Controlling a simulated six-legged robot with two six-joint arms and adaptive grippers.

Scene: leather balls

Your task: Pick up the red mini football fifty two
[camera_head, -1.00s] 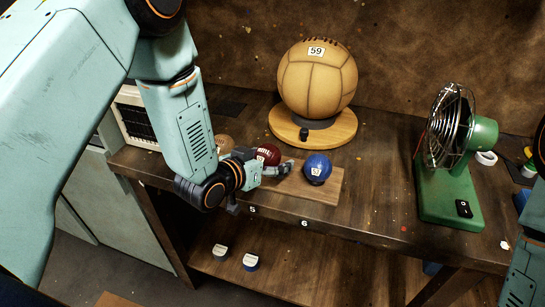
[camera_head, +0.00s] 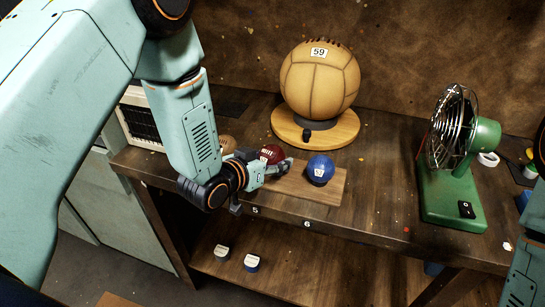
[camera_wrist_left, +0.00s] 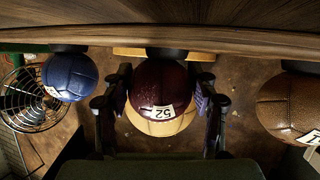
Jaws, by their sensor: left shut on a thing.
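The red mini football (camera_head: 271,154) is dark red, with a white label reading 52 in the left wrist view (camera_wrist_left: 160,85). My left gripper (camera_head: 272,167) is at the ball over the front of the shelf. In the left wrist view its two fingers (camera_wrist_left: 160,108) stand on either side of the ball and are shut on it. In the head view the fingers hide the ball's lower part, so a gap beneath it cannot be told. My right gripper is out of view; only part of my right arm shows at the right edge.
A blue ball (camera_head: 320,169) sits on the wooden board (camera_head: 322,193) to the right. A brown ball (camera_head: 227,144) is to the left, partly behind my arm. A large tan ball (camera_head: 320,80) stands on a round base behind. A green fan (camera_head: 455,165) is farther right.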

